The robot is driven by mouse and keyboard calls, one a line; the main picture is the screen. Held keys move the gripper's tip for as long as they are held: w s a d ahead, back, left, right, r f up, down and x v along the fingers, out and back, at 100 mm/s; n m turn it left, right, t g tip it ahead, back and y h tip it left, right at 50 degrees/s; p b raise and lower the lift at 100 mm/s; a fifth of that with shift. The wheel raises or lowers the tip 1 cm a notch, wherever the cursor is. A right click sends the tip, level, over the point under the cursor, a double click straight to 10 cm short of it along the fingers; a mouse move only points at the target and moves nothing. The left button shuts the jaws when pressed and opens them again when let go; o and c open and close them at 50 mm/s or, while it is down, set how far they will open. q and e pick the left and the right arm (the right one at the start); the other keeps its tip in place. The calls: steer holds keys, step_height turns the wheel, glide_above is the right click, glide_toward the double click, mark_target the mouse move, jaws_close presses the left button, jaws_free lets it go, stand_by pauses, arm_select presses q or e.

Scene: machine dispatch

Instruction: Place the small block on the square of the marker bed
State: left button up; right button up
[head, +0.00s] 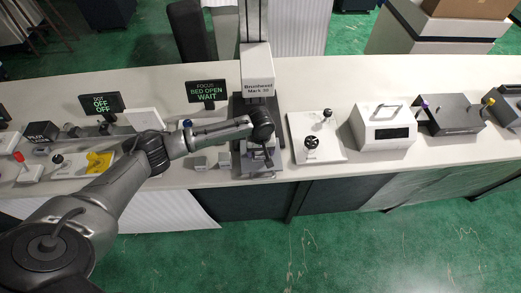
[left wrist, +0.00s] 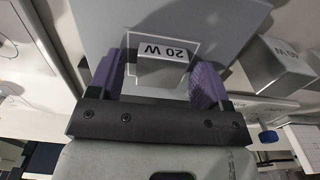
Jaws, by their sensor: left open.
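A small grey block marked 20 W (left wrist: 163,68) sits on the grey plate of the marker bed (left wrist: 205,22), within a thin white square outline (left wrist: 129,42) in the left wrist view. My left gripper (left wrist: 158,84) is open, with one purple finger on each side of this block. A gap shows at the left finger; the right finger is close to the block, and I cannot tell if it touches. In the head view my left gripper (head: 262,160) is low over the bed, below the white machine head (head: 257,82), and hides the block. My right gripper is not in view.
Another, larger-looking block (left wrist: 277,66) stands right of the bed in the left wrist view. In the head view, small grey blocks (head: 201,163) stand left of the bed. A sign (head: 207,91) reads BED OPEN, WAIT. A white panel with a handwheel (head: 311,143) lies right.

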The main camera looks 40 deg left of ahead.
arm_select(q)
steer(key=shift+r, duration=0.1)
step_height(320, 180, up, 12)
steer(key=p, duration=0.2)
stand_by(0.3)
steer(key=s+d+f+m+t+h, duration=0.2)
steer(key=s+d+f+m, duration=0.7)
steer(key=s+d, duration=0.5)
steer(key=s+a+m+t+y, duration=0.1)
steer(key=s+a+m, duration=0.1)
steer(key=s, duration=1.5)
steer(key=shift+a+r+t+y, duration=0.25)
steer(key=shift+a+t+y, duration=0.05)
steer(key=shift+a+y, duration=0.15)
steer(key=shift+s, duration=0.1)
